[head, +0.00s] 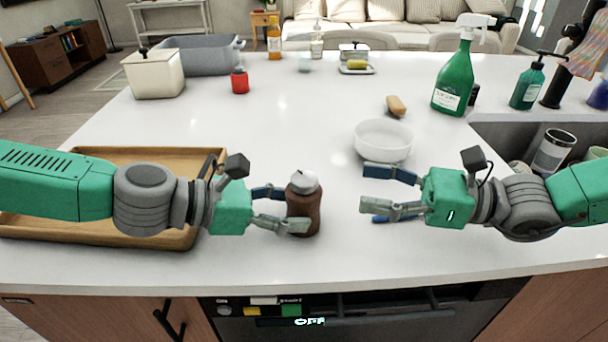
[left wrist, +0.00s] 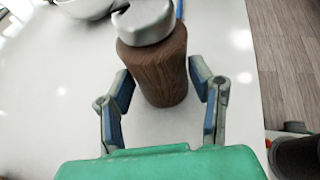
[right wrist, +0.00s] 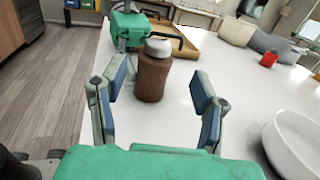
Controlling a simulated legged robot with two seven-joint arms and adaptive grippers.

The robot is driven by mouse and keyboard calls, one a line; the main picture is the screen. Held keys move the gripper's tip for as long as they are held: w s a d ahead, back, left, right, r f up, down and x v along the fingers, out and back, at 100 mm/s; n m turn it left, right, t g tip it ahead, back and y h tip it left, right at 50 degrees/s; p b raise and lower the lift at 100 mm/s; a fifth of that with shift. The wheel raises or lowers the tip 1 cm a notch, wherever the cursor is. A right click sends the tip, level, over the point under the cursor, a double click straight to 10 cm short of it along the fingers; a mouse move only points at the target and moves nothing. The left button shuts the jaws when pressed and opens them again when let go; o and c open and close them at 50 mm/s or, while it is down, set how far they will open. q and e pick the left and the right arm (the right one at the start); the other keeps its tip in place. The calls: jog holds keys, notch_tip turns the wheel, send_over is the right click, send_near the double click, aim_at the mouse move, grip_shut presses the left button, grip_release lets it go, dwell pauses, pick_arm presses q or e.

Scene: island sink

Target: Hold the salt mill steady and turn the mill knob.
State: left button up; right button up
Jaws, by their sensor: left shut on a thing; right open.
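The salt mill (head: 303,205) stands upright on the white counter, with a brown wood-grain body and a light grey mill knob (head: 304,182) on top. My left gripper (head: 281,208) is shut on the mill's body from the left. In the left wrist view, the mill body (left wrist: 153,65) sits between the fingers, below the knob (left wrist: 143,20). My right gripper (head: 375,190) is open and empty, to the right of the mill with a clear gap between them. In the right wrist view, the mill (right wrist: 152,75) stands ahead, beyond the open fingers (right wrist: 157,100).
A wooden tray (head: 130,237) lies under my left arm. A white bowl (head: 383,141) stands just behind my right gripper. A green spray bottle (head: 454,80) and the sink (head: 500,135) are at the right. The counter's front edge is close to the mill.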

aim_at(303, 175)
jog(key=x, duration=1)
jog(key=shift+w+a, duration=0.1)
jog(key=shift+a, duration=0.15)
jog(key=c, duration=1.3)
